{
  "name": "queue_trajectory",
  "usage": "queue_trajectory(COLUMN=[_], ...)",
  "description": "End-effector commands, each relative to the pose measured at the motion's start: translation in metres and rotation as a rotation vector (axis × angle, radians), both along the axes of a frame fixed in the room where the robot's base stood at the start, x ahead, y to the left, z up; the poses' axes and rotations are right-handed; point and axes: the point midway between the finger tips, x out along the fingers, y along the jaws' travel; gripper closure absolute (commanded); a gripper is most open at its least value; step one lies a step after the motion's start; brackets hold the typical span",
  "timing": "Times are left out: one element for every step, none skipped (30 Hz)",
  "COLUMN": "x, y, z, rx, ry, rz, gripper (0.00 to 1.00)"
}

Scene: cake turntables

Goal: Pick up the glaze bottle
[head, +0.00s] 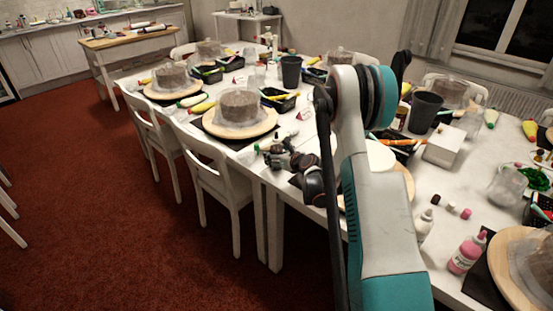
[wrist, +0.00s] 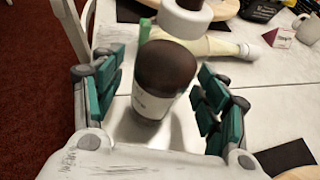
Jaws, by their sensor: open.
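The glaze bottle (wrist: 153,102) stands on the white table in the wrist view, with a pale label and a dark brown upper part. A white collar with a dark tip shows above it and appears to belong to the same bottle. My gripper (wrist: 162,78) is open, with its teal-padded fingers on either side of the bottle. A gap shows on the right; I cannot tell if the left finger touches it. In the head view my gripper (head: 284,155) is low over the table's near edge, and I cannot make out the bottle there.
A cream piping bag (wrist: 212,45) lies just behind the bottle. A wooden turntable (head: 212,126) with a wrapped cake stands left of my gripper. White chairs (head: 219,172) line the near edge. A white box (head: 443,147) and a pink bottle (head: 466,253) stand to the right.

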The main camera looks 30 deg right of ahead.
Motion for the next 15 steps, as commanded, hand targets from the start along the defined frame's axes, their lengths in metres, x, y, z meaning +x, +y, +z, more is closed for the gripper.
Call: queue_trajectory(x=[0.0045,0.0059,0.0066,0.0067,0.0067,0.0065,0.0064,0.0064,0.0063,0.0064,0.0063,0.0063,0.0063,0.0063,0.0063], y=[0.0003,0.0002,0.0002,0.0002,0.0002,0.0001,0.0001,0.0001,0.0002,0.0001,0.0001,0.0001,0.0001,0.0001,0.0002], z=[-0.003,-0.0031,-0.0029,-0.0026,-0.0022,-0.0019,-0.0018,-0.0018,-0.0017,-0.0017,-0.0018,-0.0018,-0.0018,-0.0018,-0.0018], rx=[0.0,0.0,0.0,0.0,0.0,0.0,0.0,0.0,0.0,0.0,0.0,0.0,0.0,0.0,0.0], ry=[0.0,0.0,0.0,0.0,0.0,0.0,0.0,0.0,0.0,0.0,0.0,0.0,0.0,0.0,0.0], rz=[0.0,0.0,0.0,0.0,0.0,0.0,-0.001,0.0,0.0,0.0,0.0,0.0,0.0,0.0,0.0], gripper=[0.32,0.32,0.32,0.32,0.32,0.32,0.32,0.32,0.39,0.46,0.5,0.56,0.62,0.67,0.67])
